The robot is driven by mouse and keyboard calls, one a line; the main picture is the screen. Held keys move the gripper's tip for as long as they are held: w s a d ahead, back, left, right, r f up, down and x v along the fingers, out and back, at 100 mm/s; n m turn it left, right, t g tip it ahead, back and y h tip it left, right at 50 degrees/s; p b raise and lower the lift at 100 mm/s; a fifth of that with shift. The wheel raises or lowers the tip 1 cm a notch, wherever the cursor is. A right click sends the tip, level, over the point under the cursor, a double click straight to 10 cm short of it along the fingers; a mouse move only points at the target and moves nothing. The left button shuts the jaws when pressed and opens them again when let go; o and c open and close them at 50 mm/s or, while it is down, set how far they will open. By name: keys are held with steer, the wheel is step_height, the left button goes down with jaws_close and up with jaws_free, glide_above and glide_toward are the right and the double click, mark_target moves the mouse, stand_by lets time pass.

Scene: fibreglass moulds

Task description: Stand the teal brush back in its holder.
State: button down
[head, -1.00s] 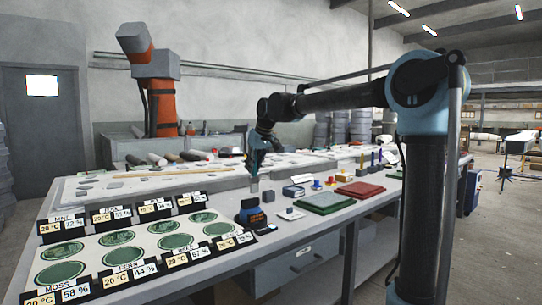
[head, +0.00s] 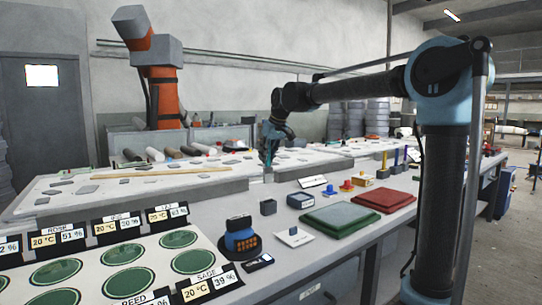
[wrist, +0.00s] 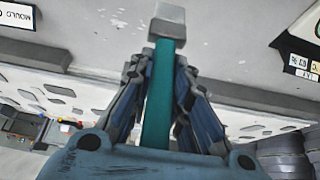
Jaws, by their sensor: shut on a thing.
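My gripper (head: 274,140) is shut on the teal brush (wrist: 160,90), high over the work table. In the wrist view the teal handle runs between the two fingers and ends in a pale grey block (wrist: 168,20) at the far end. In the head view the brush (head: 267,155) hangs roughly upright below the fingers, its lower end over the table. A small dark grey box (head: 268,207), which looks like the holder, stands on the table below the gripper, nearer to the camera. I cannot see inside it.
A dark and blue device (head: 241,240), a white card (head: 294,237), a green tray (head: 340,219) and a red tray (head: 386,200) stand near the box. A panel of green discs (head: 125,254) lies at front left.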

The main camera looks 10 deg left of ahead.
mark_target(269, 179)
steer(key=shift+w, duration=0.2)
stand_by(0.3)
steer(key=shift+f, duration=5.85)
steer(key=shift+s+f, duration=0.15)
steer(key=shift+f, duration=0.3)
steer(key=c, duration=1.4)
jaws_free()
